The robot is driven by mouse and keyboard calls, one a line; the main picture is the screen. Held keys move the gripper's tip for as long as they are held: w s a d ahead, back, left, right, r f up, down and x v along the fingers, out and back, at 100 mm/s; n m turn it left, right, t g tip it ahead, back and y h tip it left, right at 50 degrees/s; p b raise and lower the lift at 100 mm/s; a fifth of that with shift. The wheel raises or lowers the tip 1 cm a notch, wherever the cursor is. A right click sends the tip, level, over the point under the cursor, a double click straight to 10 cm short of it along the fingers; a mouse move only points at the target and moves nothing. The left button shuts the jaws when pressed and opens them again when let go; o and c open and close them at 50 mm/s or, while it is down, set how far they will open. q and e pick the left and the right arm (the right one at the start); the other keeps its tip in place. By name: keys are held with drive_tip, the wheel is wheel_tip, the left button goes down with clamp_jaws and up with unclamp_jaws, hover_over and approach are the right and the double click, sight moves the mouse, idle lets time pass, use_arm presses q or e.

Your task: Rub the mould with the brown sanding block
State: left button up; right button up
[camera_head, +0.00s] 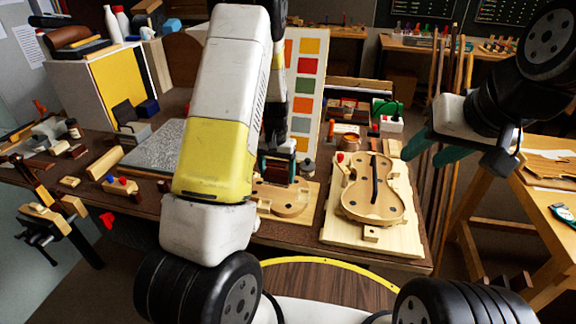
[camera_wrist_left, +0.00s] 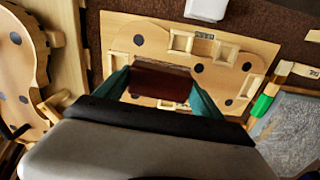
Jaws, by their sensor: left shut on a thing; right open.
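The mould (camera_head: 284,201) is a pale wooden violin-shaped form on a board at the bench's middle, partly hidden by my left arm. In the left wrist view the mould (camera_wrist_left: 140,38) shows dark round holes and cut-out notches. My left gripper (camera_head: 277,160) is over it, shut on the brown sanding block (camera_wrist_left: 160,84), which sits between its green fingers. The block is above the mould's middle in the wrist view; I cannot tell whether it touches. My right gripper (camera_head: 437,153) is open and empty in the air, right of the bench.
A second violin-shaped piece (camera_head: 372,215) lies on a pale board (camera_head: 338,235) to the right. A grey textured slab (camera_head: 150,150) lies to the left. A green-and-wood tool (camera_wrist_left: 264,103) lies beside the mould in the wrist view. A colour chart (camera_head: 308,85) stands behind.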

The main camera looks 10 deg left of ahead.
use_arm(q)
drive_tip(key=shift+r, duration=0.85)
